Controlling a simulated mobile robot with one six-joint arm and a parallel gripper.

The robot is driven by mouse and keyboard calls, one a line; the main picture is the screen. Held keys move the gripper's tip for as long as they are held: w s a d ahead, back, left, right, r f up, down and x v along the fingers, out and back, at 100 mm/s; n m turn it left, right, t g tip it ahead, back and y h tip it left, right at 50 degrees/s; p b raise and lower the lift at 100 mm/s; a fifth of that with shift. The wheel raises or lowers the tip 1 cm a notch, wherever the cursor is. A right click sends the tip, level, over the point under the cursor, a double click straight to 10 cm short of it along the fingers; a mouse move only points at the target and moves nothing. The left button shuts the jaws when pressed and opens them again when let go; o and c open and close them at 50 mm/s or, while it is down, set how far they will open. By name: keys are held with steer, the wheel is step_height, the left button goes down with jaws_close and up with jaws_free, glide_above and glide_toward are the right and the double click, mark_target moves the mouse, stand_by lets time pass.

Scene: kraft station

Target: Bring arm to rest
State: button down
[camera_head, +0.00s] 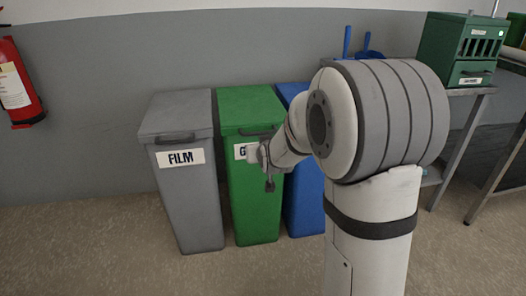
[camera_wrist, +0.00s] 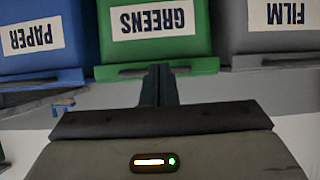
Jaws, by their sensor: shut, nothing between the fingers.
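My arm stands large in the right half of the head view. My gripper (camera_head: 270,186) hangs at its end in front of the green bin and looks small there. In the wrist view my gripper (camera_wrist: 160,84) shows as two dark fingers lying together, with nothing between them. Behind it is the green bin (camera_head: 255,200), whose label is partly covered by my arm. In the wrist view, which is upside down, the green bin's label reads GREENS (camera_wrist: 152,20).
A grey FILM bin (camera_head: 190,205) stands left of the green bin. A blue bin (camera_head: 305,205), labelled PAPER in the wrist view (camera_wrist: 35,35), is partly hidden by my arm. A fire extinguisher (camera_head: 20,90) hangs at left. A green cabinet (camera_head: 465,50) sits on a table at right. Floor at left is clear.

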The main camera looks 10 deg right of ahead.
steer(key=s+r+g+p, duration=0.9)
steer(key=s+r+p, duration=2.2)
steer(key=s, duration=0.3)
steer(key=shift+s+a+r+g+p, duration=0.25)
steer(key=shift+s+a+g+p, duration=0.1)
steer(key=shift+g+p, duration=0.1)
